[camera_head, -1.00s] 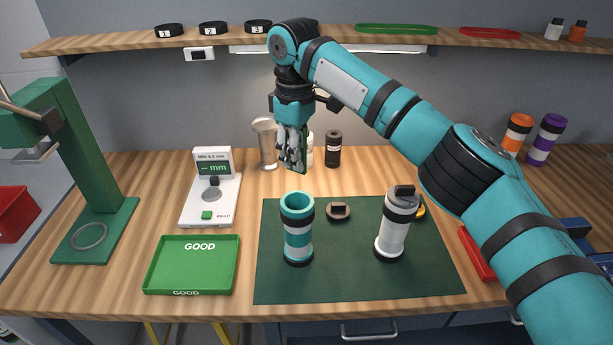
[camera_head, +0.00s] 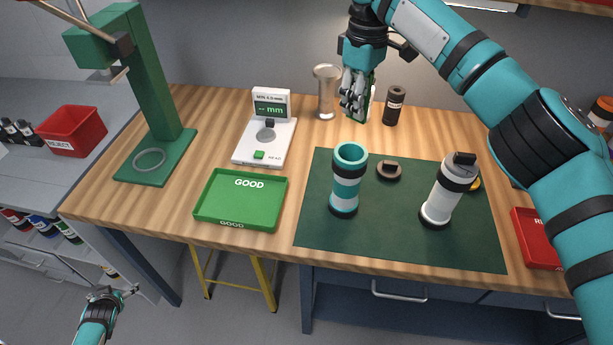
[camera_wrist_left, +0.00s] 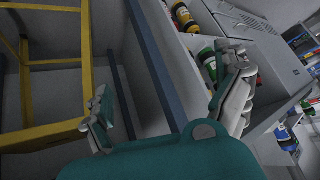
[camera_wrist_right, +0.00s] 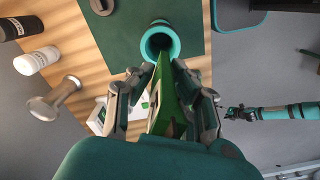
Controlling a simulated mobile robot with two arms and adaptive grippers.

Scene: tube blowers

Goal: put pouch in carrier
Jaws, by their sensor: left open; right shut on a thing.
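The green pouch (camera_wrist_right: 166,100) is held between the fingers of my right gripper (camera_wrist_right: 158,78), which is shut on it. In the head view my right gripper (camera_head: 355,97) hangs above and behind the open carrier, and a green edge of the pouch (camera_head: 369,100) shows beside the fingers. The carrier is a teal tube with white bands (camera_head: 345,185), upright on the dark mat with its mouth open. In the right wrist view the pouch's far end overlaps the carrier's rim (camera_wrist_right: 160,27); I cannot tell the gap. My left gripper (camera_head: 110,293) is open and empty, low beyond the table's front.
A white capped carrier (camera_head: 445,195) stands right of the teal one on the mat (camera_head: 400,235). A dark cap (camera_head: 389,170) lies between them. The green GOOD tray (camera_head: 240,200), gauge (camera_head: 265,140) and green press (camera_head: 152,80) are to the left. A red tray (camera_head: 538,240) is right.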

